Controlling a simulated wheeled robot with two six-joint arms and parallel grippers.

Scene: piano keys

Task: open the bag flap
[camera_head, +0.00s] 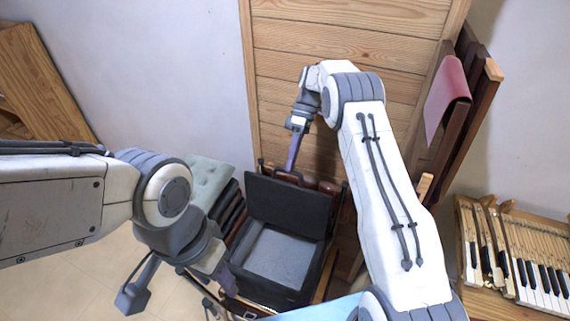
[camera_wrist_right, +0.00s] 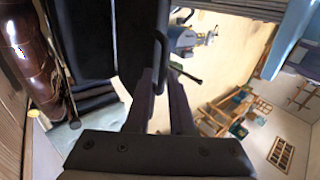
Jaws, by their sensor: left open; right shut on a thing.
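The black bag (camera_head: 322,272) stands open below the wooden panel, with its grey inside (camera_head: 275,254) showing. Its dark flap (camera_head: 287,207) stands raised at the back of the opening. My right gripper (camera_head: 292,165) reaches down to the flap's top edge from behind. In the right wrist view, my right gripper (camera_wrist_right: 160,78) is shut on a thin black handle (camera_wrist_right: 160,45) beside the dark flap (camera_wrist_right: 82,38). My left gripper (camera_head: 215,292) is open at the bag's lower left; its fingertips are partly hidden and hard to make out.
A green cushioned seat (camera_head: 207,178) and dark stacked items are left of the bag. Piano keys (camera_head: 540,285) lie at the right. Dark wooden boards with a pink cloth (camera_head: 447,95) lean at the upper right. Bare floor (camera_head: 85,265) shows at the lower left.

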